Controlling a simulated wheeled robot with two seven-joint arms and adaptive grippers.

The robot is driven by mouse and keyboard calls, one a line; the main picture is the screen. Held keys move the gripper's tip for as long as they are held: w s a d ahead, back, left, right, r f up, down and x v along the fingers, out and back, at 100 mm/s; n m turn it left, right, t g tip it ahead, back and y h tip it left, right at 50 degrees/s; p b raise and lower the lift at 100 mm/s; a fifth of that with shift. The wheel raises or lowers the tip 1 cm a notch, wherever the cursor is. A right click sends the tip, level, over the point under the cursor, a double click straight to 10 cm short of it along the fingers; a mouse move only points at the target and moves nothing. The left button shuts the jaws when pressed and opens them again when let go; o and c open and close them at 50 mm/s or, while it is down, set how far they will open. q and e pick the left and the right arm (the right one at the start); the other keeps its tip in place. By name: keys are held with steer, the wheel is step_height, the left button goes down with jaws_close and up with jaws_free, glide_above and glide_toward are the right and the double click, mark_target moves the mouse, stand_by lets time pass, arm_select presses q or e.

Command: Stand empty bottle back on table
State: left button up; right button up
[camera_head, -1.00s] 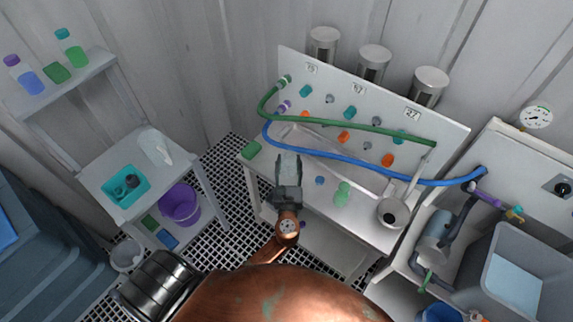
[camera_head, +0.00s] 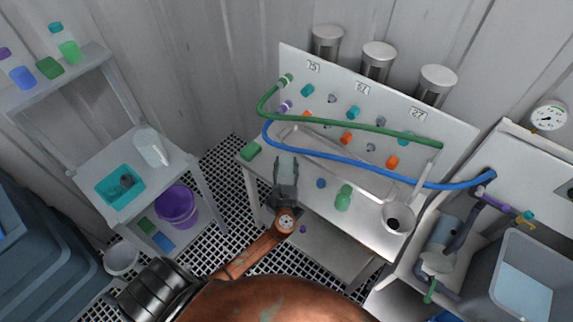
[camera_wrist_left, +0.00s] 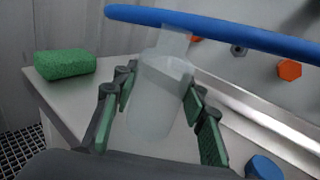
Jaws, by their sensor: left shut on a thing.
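A pale, translucent, empty-looking bottle (camera_wrist_left: 160,98) stands between the green-padded fingers of my left gripper (camera_wrist_left: 158,112) in the left wrist view. It looks roughly upright with a slight lean, its narrower neck near the blue hose. In the head view my left gripper (camera_head: 286,170) is shut on the bottle over the left part of the white table (camera_head: 318,205). The bottle's lower end is partly hidden by the gripper, and I cannot tell whether it touches the table. My right gripper is not in view.
A green sponge (camera_head: 250,151) lies on the table's left corner; a blue cap (camera_head: 321,183), green bottle (camera_head: 343,197) and white funnel (camera_head: 397,218) are to the right. A blue hose (camera_head: 345,158) and green hose (camera_head: 350,127) cross the panel behind. A shelf unit (camera_head: 95,175) stands left.

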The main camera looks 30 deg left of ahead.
arm_select(q)
steer(key=shift+f, duration=0.2)
steer(key=o, duration=1.3)
steer(key=shift+r, duration=0.2)
steer(key=v, duration=1.2)
steer(key=shift+p, duration=0.4)
